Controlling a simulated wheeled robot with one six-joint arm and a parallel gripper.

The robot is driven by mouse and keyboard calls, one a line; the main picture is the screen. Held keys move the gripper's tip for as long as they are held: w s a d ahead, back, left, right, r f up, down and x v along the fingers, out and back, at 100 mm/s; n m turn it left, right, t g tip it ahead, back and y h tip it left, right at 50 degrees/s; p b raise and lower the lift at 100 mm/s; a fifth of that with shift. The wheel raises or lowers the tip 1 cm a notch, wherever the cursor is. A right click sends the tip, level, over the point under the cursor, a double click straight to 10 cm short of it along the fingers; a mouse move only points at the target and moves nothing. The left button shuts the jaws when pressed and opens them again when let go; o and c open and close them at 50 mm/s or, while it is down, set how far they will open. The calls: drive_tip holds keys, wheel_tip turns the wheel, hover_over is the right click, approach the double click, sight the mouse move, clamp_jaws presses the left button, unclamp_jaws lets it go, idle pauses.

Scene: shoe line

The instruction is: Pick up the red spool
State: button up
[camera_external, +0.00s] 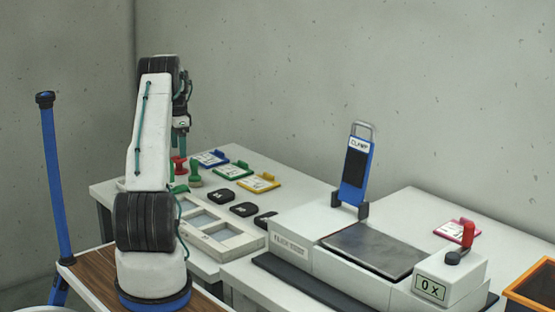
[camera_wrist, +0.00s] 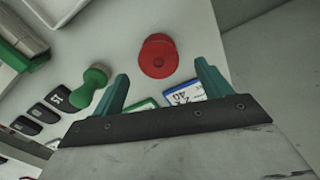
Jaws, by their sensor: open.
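The red spool (camera_wrist: 158,57) stands on the pale table in the wrist view, just beyond and between my two fingertips, and nothing touches it. In the external view my gripper (camera_external: 181,145) points down above the table's back left part, over the spool.
Blue, green and yellow tagged clips (camera_external: 258,182) lie to the right. Black pads (camera_external: 229,197) and a pale slotted tray (camera_external: 216,228) are nearer. A clamp machine (camera_external: 375,249) stands at the right.

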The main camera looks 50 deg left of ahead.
sight(179, 159)
wheel_tip(179, 159, down, 6)
drive_tip(key=shift+s+r, duration=0.15)
drive_tip(key=c, duration=1.1)
